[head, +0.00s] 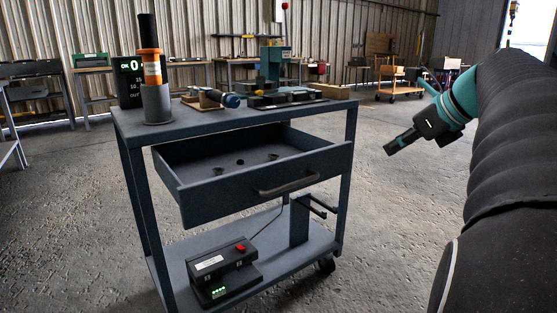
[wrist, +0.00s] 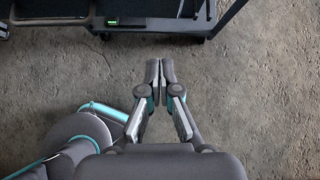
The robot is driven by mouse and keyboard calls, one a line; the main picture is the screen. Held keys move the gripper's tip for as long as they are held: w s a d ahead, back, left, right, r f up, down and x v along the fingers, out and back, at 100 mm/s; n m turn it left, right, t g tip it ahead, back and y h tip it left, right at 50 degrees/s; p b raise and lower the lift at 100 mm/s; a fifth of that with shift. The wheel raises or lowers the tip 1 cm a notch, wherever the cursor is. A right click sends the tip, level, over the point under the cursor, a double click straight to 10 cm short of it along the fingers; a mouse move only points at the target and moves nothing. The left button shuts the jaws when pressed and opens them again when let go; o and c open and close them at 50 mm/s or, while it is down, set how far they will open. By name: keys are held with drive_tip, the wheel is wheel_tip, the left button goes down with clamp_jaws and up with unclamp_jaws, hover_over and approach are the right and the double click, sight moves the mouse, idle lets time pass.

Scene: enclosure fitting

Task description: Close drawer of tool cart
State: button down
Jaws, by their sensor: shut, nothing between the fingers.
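The grey tool cart (head: 140,190) stands left of centre in the head view. Its drawer (head: 225,192) is pulled out toward me, with a dark bar handle (head: 287,186) on the front. A few small dark items lie inside the drawer. My gripper (head: 390,150) is shut and empty, in the air to the right of the cart and apart from it. In the wrist view my gripper (wrist: 160,65) points at bare floor, with the lower part of the cart (wrist: 165,24) along the top edge.
On the cart top stand an orange-and-black tool in a grey holder (head: 157,104), a dark display (head: 128,82) and several small tools. A black device with a red button (head: 222,268) sits on the lower shelf. The concrete floor (head: 400,215) between cart and arm is clear.

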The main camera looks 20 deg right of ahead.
drive_tip(key=d, duration=0.1)
drive_tip(key=m+b, duration=0.1)
drive_tip(key=b, duration=0.2)
approach(345, 162)
drive_tip(key=w+f, duration=0.1)
drive_tip(key=f, duration=0.2)
drive_tip(key=w+a+f, duration=0.1)
drive_tip(key=shift+w+f, duration=0.3)
drive_tip(key=shift+f, duration=0.05)
drive_tip(key=shift+w+a, duration=0.15)
drive_tip(key=shift+w, duration=0.6)
drive_tip(key=shift+a, duration=0.1)
